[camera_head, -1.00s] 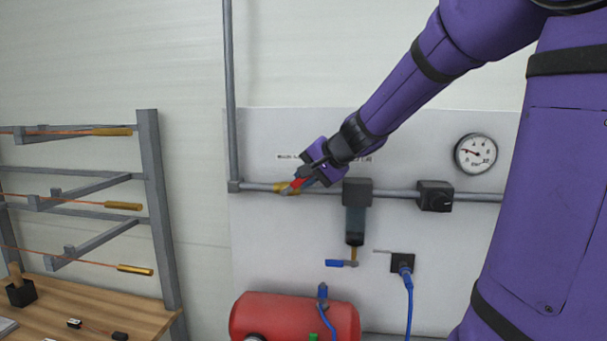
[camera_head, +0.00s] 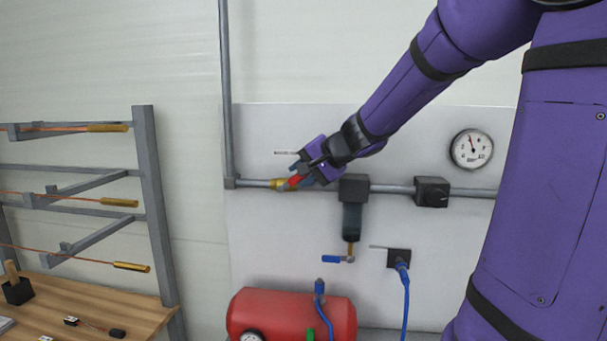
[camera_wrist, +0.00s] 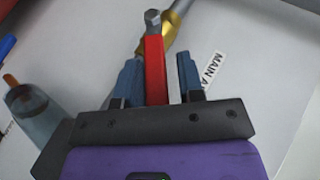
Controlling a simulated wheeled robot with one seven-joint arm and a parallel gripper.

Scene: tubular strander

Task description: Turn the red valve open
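The red valve handle (camera_head: 295,181) sits on a brass valve body (camera_head: 277,184) in the grey wall pipe. In the head view the handle slopes up to the right, at a slant to the pipe. In the wrist view the red handle (camera_wrist: 156,72) stands between my gripper's two blue fingers, and the brass body (camera_wrist: 172,40) is beyond it. My gripper (camera_head: 303,177) is around the handle. In the wrist view my gripper (camera_wrist: 160,80) has a gap between handle and right finger; the left finger is close to it.
A round pressure gauge (camera_head: 471,149) hangs at the right, its needle pointing up and slightly left. A filter unit (camera_head: 352,219), a blue-handled valve (camera_head: 336,259) and a red tank (camera_head: 277,312) are below the pipe. A grey rack (camera_head: 154,190) stands left.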

